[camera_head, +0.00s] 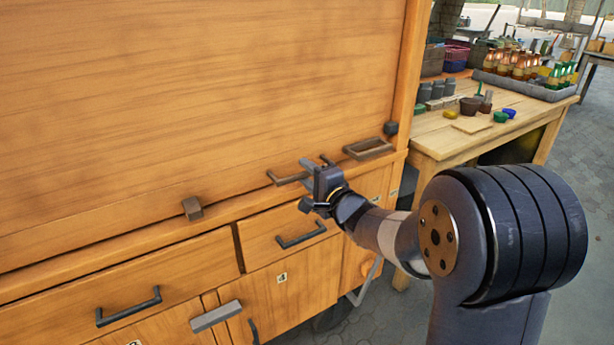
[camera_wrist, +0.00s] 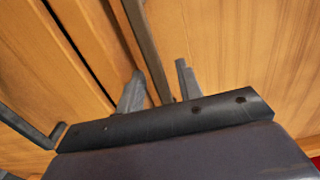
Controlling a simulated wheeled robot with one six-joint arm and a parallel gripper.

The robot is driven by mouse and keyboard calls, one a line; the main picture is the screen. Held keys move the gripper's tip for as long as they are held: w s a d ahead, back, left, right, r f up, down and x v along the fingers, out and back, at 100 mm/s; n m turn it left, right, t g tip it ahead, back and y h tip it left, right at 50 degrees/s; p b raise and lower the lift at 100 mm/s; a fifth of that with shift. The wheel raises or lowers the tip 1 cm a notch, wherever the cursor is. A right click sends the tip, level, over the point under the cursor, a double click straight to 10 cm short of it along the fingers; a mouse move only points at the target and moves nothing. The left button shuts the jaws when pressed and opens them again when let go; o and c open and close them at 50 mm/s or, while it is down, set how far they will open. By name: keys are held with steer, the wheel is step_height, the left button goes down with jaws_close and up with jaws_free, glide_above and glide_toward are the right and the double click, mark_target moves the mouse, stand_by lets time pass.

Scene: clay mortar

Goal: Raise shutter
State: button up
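The shutter (camera_head: 200,90) is a large tilted wooden panel, down against the cabinet front in the head view. A brown bar handle (camera_head: 287,180) sits near its lower edge, and its right end is hidden by my gripper. My gripper (camera_head: 316,164) is at that right end with its fingers apart. In the wrist view, my gripper (camera_wrist: 160,72) is open, and a dark bar (camera_wrist: 142,35) runs down between its two fingers with gaps beside it. I cannot tell whether either finger touches the bar.
A brown rectangular frame-shaped fitting (camera_head: 368,148) and dark blocks (camera_head: 192,208) (camera_head: 391,128) sit along the shutter's lower edge. Drawers with dark handles (camera_head: 300,235) (camera_head: 128,307) lie below. A wooden table (camera_head: 480,137) with pots and bottles stands at the right.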

steer(key=shift+w+a, duration=0.2)
steer(key=shift+c, duration=0.5)
jaws_close()
